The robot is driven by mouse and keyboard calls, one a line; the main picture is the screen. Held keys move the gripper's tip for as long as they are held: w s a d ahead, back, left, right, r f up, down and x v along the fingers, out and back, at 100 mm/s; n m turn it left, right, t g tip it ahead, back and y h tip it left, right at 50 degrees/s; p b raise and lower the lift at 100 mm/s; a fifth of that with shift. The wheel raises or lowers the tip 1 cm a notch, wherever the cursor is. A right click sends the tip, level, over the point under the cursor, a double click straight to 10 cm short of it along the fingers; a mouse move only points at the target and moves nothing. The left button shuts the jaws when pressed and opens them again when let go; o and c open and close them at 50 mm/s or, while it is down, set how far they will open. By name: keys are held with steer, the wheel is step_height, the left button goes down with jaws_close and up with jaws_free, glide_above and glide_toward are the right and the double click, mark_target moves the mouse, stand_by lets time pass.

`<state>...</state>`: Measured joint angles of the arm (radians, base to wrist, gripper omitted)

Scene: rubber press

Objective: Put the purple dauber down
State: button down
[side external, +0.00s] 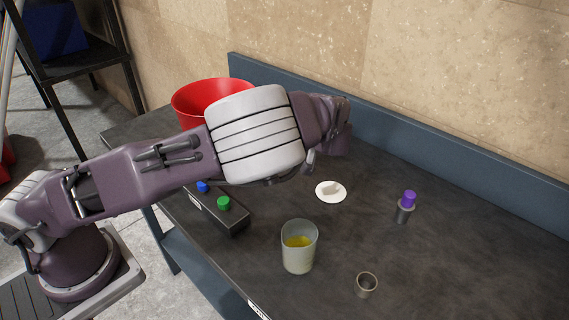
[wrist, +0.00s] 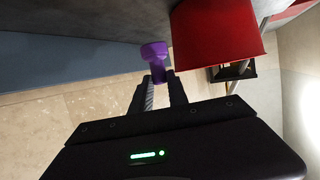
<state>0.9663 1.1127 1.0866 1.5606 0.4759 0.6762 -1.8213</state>
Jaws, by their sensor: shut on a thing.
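My gripper (wrist: 159,80) is shut on a purple dauber (wrist: 154,52) in the wrist view. The dauber's wider end points away from the fingers, and its other end is between the fingertips. In the side external view the fingers and the held dauber are hidden behind my arm. That view also shows a purple-topped piece (side external: 409,197) standing upright in a small grey cup (side external: 403,215) at the right of the dark table (side external: 465,270).
A red bin (side external: 190,106) stands behind my arm; it also shows in the wrist view (wrist: 215,35). A black box (side external: 232,222) has blue and green knobs. A glass with yellow contents (side external: 298,260), a white disc (side external: 331,197) and an empty small cup (side external: 366,286) stand in front.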

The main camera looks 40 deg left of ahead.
step_height(320, 180, down, 10)
steer(key=shift+f, duration=0.15)
steer(key=shift+f, duration=0.1)
steer(key=c, duration=1.3)
jaws_free()
